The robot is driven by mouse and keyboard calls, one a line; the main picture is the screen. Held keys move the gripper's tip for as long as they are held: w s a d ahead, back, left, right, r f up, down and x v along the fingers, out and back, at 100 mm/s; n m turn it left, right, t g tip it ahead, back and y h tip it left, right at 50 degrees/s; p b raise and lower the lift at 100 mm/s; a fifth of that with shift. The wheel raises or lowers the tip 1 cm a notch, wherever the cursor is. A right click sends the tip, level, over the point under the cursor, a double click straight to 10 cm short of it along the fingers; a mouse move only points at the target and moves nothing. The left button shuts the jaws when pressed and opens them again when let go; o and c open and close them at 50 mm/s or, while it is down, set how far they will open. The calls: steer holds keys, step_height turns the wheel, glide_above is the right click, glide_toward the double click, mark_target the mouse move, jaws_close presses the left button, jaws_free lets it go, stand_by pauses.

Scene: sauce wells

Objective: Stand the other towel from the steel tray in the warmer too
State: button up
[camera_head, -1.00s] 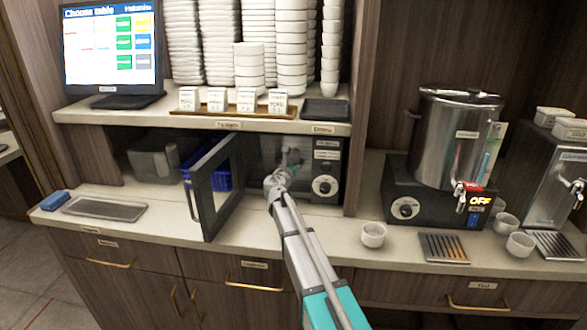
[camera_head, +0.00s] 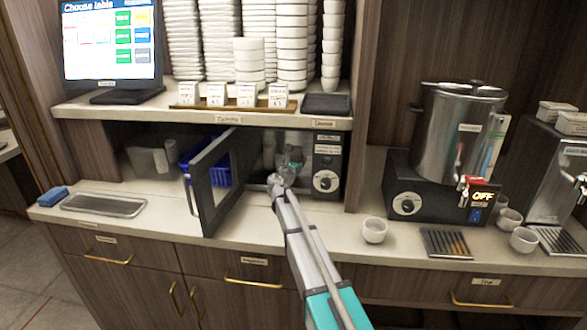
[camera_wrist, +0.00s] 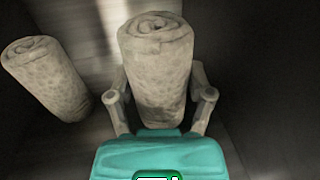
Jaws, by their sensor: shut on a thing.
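In the wrist view, my gripper (camera_wrist: 162,92) is shut on a rolled light towel (camera_wrist: 157,72), with one finger on each side of it. A second rolled towel (camera_wrist: 47,78) stands tilted to the left, apart from the held one. In the head view, my gripper (camera_head: 288,166) reaches through the open front of the warmer (camera_head: 328,164). The warmer's door (camera_head: 212,185) is swung open to the left. The towels are too small and shaded to make out clearly there. The steel tray (camera_head: 103,206) lies on the counter at the left and looks empty.
A blue sponge (camera_head: 53,196) lies beside the tray. A blue basket (camera_head: 217,170) sits behind the open door. The shelf (camera_head: 190,113) above carries stacked bowls. A white cup (camera_head: 374,231) and an urn (camera_head: 455,135) stand to the right.

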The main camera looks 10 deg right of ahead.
steer(key=shift+f+b, duration=0.3)
steer(key=shift+f, duration=0.35)
steer(key=shift+f, duration=0.1)
steer(key=o, duration=1.1)
steer(key=shift+r, duration=0.2)
steer(key=v, duration=1.1)
steer(key=shift+s+a+f, duration=0.1)
steer(key=shift+s, duration=0.2)
steer(key=shift+s+a, duration=0.1)
steer(key=shift+s, duration=0.05)
